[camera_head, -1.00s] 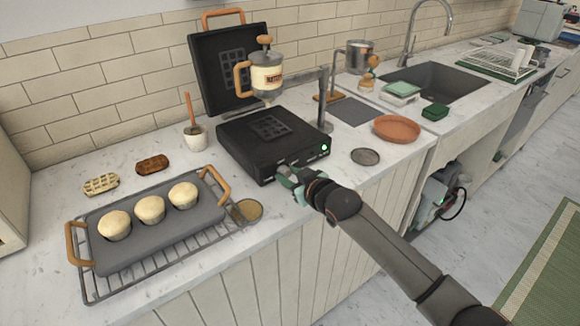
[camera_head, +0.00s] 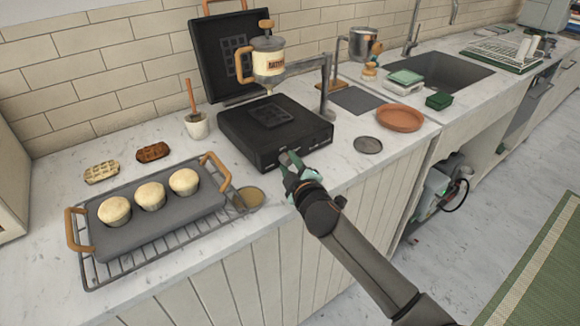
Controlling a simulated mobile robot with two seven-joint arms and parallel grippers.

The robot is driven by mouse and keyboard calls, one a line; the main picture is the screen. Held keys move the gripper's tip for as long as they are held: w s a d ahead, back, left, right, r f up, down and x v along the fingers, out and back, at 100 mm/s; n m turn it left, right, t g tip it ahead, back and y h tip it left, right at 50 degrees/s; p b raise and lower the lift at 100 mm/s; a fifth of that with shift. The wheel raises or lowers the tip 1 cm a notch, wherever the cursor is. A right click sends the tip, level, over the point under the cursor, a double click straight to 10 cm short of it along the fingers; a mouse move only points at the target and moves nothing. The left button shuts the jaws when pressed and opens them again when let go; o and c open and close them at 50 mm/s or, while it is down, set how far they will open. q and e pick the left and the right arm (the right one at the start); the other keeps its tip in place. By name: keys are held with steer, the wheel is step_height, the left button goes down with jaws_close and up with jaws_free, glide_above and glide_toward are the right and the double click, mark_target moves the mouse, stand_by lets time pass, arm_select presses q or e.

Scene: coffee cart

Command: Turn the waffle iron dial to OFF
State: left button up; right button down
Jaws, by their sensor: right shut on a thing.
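The black waffle iron (camera_head: 262,140) stands on the counter with its lid (camera_head: 222,50) raised and its grid plate (camera_head: 271,115) bare. My right gripper (camera_head: 290,161), with green fingers, is at the front face of the iron's base. It is shut on the dial, which the fingers hide, so the dial's setting cannot be read. No green light shows on the front panel. My left gripper is not in view.
A batter dispenser (camera_head: 267,59) hangs over the iron on a stand (camera_head: 326,90). A tray of muffins (camera_head: 205,212) on a wire rack lies left of my arm. A dark disc (camera_head: 368,145) and terracotta dish (camera_head: 400,117) lie to the right.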

stand_by(0.6)
steer(key=c, duration=0.5)
jaws_free()
steer(key=shift+c, duration=0.2)
steer(key=v, duration=1.2)
steer(key=shift+s+p, duration=0.25)
steer(key=shift+p, duration=0.2)
steer(key=shift+d+f, duration=0.1)
steer(key=s+d+f+m+g+p, duration=0.1)
steer(key=s+d+f+m+g, duration=0.1)
steer(key=s+d+f+m, duration=0.2)
steer(key=s+d+f+m+g+h+p, duration=0.1)
steer(key=s+d+f+m, duration=0.3)
steer(key=s+f, duration=0.7)
steer(key=s+d+f+m+g+h+p, duration=0.1)
steer(key=s+d+f+m, duration=0.3)
steer(key=s+f, duration=0.4)
steer(key=shift+s+d+m+g+p, duration=0.3)
steer(key=shift+s+d+g+p, duration=0.05)
steer(key=shift+s+d+g, duration=0.55)
